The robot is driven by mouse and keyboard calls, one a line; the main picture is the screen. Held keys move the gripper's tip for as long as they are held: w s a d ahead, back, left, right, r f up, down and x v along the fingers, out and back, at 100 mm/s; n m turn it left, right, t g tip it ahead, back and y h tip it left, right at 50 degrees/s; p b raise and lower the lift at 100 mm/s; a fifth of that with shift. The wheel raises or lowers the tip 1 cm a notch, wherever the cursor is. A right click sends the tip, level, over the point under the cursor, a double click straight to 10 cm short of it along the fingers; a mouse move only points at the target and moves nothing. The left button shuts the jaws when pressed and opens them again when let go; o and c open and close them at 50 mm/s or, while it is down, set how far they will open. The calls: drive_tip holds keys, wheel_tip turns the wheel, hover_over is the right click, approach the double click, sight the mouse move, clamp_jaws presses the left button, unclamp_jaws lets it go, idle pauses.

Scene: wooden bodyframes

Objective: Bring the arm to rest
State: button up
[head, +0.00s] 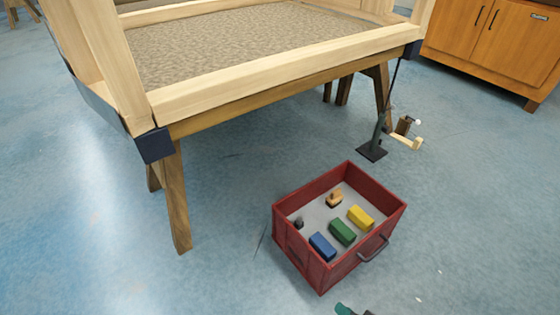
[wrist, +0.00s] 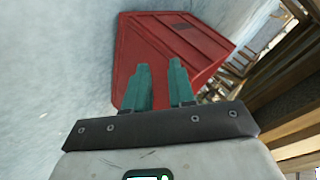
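My gripper (wrist: 161,70) shows two teal fingers in the wrist view. They stand apart with a gap between them, and nothing is held. A red box fills the view beyond the fingertips, with its outer side (wrist: 190,38) showing. In the head view, only a small teal part of my gripper (head: 346,309) shows at the bottom edge, just in front of the red box (head: 376,187). Most of my arm is out of view.
The box holds a blue block (head: 322,246), a green block (head: 342,232), a yellow block (head: 361,217) and small wooden and dark pieces. A wooden frame table (head: 290,75) stands behind. A dark stand (head: 372,151) and a cabinet (head: 490,45) are right. Floor at left is clear.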

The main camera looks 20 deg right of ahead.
drive_tip(key=s+d+r+n+g+h, duration=0.2)
drive_tip(key=s+d+r+n+g, duration=0.1)
drive_tip(key=s+r+n+g, duration=0.75)
wheel_tip(320, 180, up, 40)
drive_tip(key=s+m+t+p, duration=0.1)
drive_tip(key=s+m+p, duration=0.1)
drive_tip(key=p, duration=3.5)
drive_tip(key=shift+a, duration=0.15)
